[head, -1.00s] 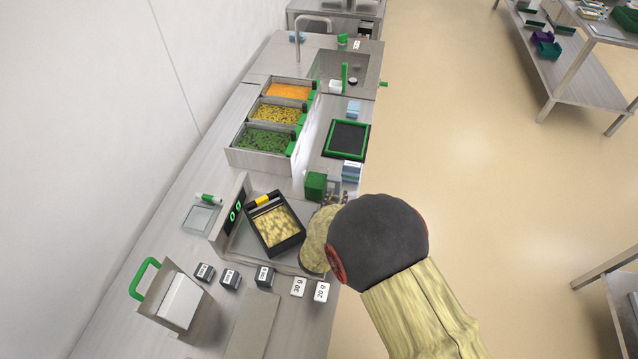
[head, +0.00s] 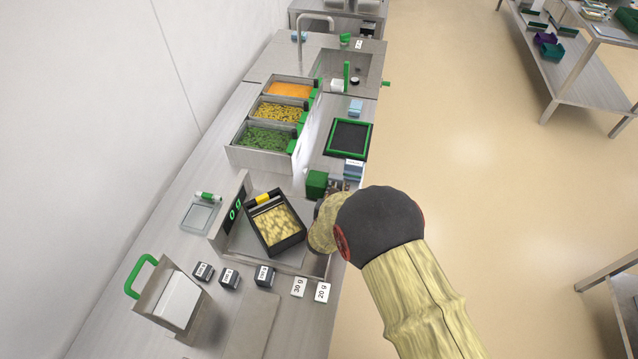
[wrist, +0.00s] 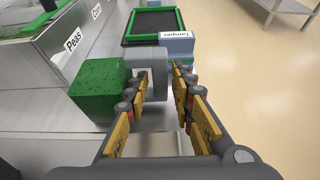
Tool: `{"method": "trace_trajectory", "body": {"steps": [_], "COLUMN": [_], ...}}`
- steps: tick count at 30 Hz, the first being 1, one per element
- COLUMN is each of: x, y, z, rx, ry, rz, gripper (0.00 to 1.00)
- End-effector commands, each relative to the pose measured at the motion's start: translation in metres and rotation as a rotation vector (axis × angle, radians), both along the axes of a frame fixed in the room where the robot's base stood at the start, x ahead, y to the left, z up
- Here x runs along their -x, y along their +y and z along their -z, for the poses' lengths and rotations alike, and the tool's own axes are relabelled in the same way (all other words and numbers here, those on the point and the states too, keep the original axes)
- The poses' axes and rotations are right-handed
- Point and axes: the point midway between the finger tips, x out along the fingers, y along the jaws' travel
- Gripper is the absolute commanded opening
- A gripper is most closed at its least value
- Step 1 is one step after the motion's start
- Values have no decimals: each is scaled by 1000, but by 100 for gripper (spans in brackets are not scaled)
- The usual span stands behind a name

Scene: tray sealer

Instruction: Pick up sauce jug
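The sauce jug appears to be the green block-shaped vessel (head: 316,184) with a grey handle, standing on the counter beyond the scale; no label on it is visible. In the wrist view the green body (wrist: 97,91) is left of centre, and its grey handle (wrist: 153,62) reaches to the right. My gripper (wrist: 160,80) is open, with the handle between or just ahead of its fingertips. I cannot tell whether the fingers touch it. In the head view my arm largely hides the gripper.
A block labelled Tamper (wrist: 178,46) and a green-framed black tray (head: 348,139) stand just beyond. Food bins (head: 268,137) are at the back left. A scale reading 0 g holds a black tray of food (head: 277,226).

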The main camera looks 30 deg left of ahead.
Motion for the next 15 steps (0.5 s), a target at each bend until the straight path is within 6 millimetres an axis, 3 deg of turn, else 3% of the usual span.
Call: {"method": "trace_trajectory", "body": {"steps": [12, 15], "x": [0, 1], "y": [0, 0], "z": [0, 0], "rx": [0, 0], "ry": [1, 1], "rz": [0, 0], "gripper": [2, 0]}}
